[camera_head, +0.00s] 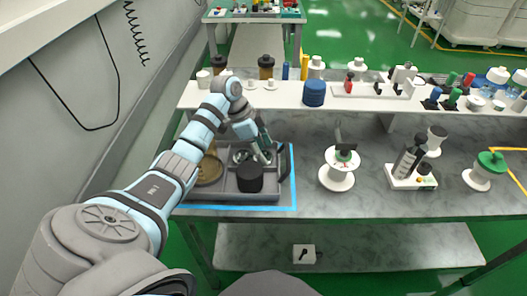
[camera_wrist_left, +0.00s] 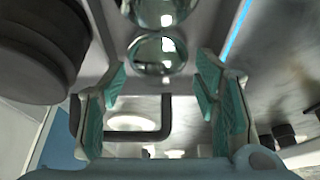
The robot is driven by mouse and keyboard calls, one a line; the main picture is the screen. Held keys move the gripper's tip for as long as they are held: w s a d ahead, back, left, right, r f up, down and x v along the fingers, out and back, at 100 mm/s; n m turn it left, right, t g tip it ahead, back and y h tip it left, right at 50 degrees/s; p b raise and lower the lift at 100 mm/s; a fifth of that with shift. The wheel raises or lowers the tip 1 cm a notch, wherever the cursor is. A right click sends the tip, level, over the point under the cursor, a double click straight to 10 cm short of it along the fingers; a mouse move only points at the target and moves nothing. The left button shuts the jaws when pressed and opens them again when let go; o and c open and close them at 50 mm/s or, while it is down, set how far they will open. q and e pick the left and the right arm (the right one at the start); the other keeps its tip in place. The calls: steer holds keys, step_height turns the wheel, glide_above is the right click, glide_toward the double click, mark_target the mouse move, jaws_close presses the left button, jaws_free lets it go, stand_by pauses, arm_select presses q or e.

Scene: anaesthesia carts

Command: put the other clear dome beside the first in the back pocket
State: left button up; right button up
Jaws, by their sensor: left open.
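A grey compartment tray (camera_head: 222,198) sits on the marble counter. Two clear domes show in the left wrist view: one (camera_wrist_left: 157,54) just ahead of the fingers, the other (camera_wrist_left: 160,10) behind it, cut by the top edge. In the head view, clear domes show in the back pocket (camera_head: 240,156), partly hidden by my left gripper (camera_head: 262,150). My left gripper is open over the back of the tray, and its teal-padded fingers (camera_wrist_left: 160,80) hold nothing. The near dome lies beyond the gap between the fingertips. My right gripper is out of view.
A black cylinder (camera_head: 250,180) stands in the tray's front pocket, with a brown round dish (camera_head: 209,171) in the left pocket. A dark handle (camera_head: 284,163) rises at the right side. A white shelf (camera_head: 300,98) runs behind; a white stand (camera_head: 338,170) is to the right.

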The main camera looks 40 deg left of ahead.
arm_select(q)
steer(key=p+v, duration=0.1)
steer(key=v, duration=1)
steer(key=shift+r, duration=0.1)
